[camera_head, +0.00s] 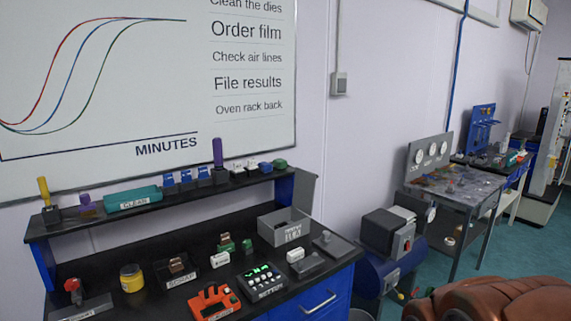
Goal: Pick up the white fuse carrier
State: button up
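Two small white blocks are on the black bench top, one left of centre (219,259) and one further right (295,255), in front of a grey bin. Small white pieces (244,166) also sit on the raised shelf, beside blue and green ones. I cannot tell for certain which white piece is the fuse carrier. My gripper is not in view.
The bench top holds a yellow jar (131,278), an orange device (213,302), a black unit with green lights (262,282), a grey bin (285,227) and a red-knobbed item (73,290). A blue compressor (390,262) stands right of the bench. Green floor shows further right.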

aim_at(237, 165)
jog(key=z, duration=0.25)
jog(key=i, duration=0.75)
jog(key=u, duration=0.65)
jog(key=i, duration=0.7)
jog(key=u, duration=0.65)
